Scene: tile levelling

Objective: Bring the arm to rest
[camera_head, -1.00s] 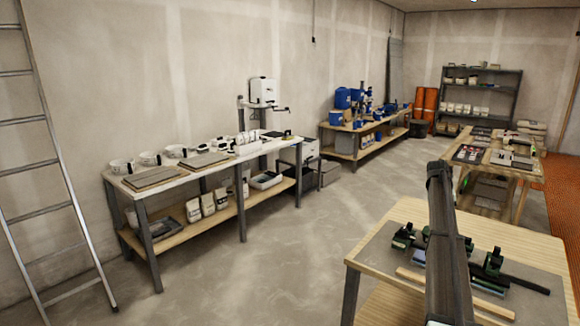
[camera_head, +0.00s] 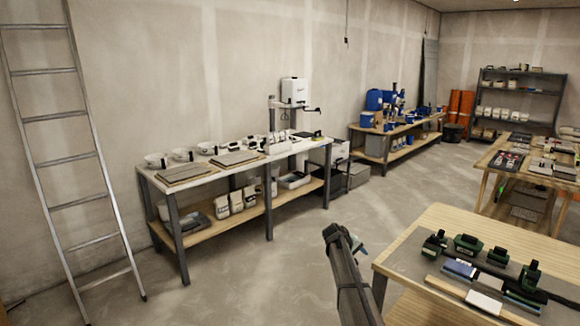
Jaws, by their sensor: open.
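My dark arm rises from the bottom edge, just left of the near wooden table (camera_head: 410,262). It ends in a rounded joint in the picture. A small teal piece shows beside that joint, and I cannot tell what it is. I cannot make out my gripper's fingers. On the near table's grey mat (camera_head: 404,259) are several green and black clamp-like tools (camera_head: 467,244), a blue block (camera_head: 459,268), a light wooden strip (camera_head: 470,300) and a white piece (camera_head: 484,302). The arm appears apart from these items.
A long workbench (camera_head: 160,184) with tiles, buckets and bags stands along the left wall. An aluminium ladder (camera_head: 82,157) leans at the far left. A bench with blue equipment (camera_head: 376,128), a shelf rack (camera_head: 520,100) and another table (camera_head: 486,158) stand farther back. The floor between is clear.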

